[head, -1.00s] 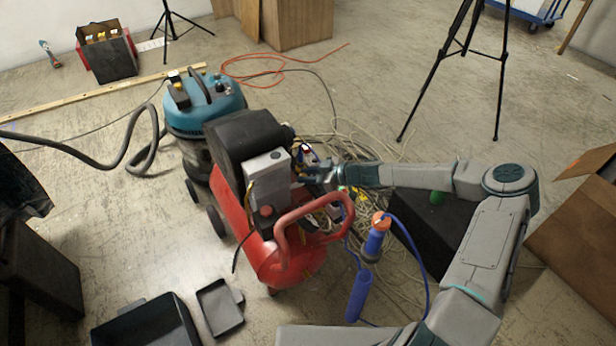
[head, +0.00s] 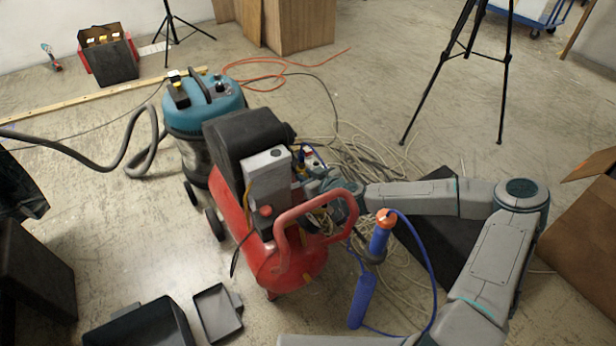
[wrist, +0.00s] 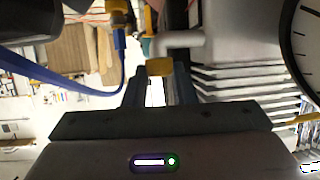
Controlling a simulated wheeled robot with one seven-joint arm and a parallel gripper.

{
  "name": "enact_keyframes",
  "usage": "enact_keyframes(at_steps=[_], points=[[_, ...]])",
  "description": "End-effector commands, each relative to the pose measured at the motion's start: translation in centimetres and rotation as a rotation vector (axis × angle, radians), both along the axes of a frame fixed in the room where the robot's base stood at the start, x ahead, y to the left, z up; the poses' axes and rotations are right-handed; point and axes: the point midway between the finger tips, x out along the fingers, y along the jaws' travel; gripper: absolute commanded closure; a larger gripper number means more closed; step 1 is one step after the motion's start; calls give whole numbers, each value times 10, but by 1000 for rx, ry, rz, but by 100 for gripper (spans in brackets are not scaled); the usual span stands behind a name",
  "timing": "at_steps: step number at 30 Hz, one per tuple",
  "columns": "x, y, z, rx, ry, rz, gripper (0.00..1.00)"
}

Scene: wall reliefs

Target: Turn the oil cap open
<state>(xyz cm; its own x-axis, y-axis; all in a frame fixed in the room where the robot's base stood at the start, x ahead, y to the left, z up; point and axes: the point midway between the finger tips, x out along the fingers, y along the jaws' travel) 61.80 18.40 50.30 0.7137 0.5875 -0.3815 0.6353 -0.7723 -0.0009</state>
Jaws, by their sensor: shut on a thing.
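The red air compressor (head: 290,258) stands on the floor in the middle of the head view, with a black cover and a grey box on top. My gripper (head: 318,184) reaches in from the right beside the grey box; its fingertips are largely hidden there. In the wrist view, my two dark fingers (wrist: 158,88) are closed on a small yellow cap (wrist: 158,66), which I take to be the oil cap. A grey elbow pipe lies just beyond it. I cannot tell how far the cap is turned.
The compressor's red handle (head: 284,226) rises in front of my gripper. A blue hose (wrist: 95,70) and grey ribbed fins (wrist: 240,82) flank the fingers, with a dial gauge (wrist: 305,40) at right. A teal vacuum (head: 205,105) stands behind; cables lie on the floor.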

Motion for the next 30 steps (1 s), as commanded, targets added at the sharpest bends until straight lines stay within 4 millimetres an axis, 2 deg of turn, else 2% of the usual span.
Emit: enact_keyframes(at_steps=[14, 15, 17, 26, 30], points=[[2, 0, 1, -1, -3, -16, 99], [2, -1, 1, -1, -4, -16, 68], [2, -1, 1, -1, -3, -16, 54], [1, -1, 1, -1, -1, -14, 54], [1, -1, 11, -4, -4, -14, 54]])
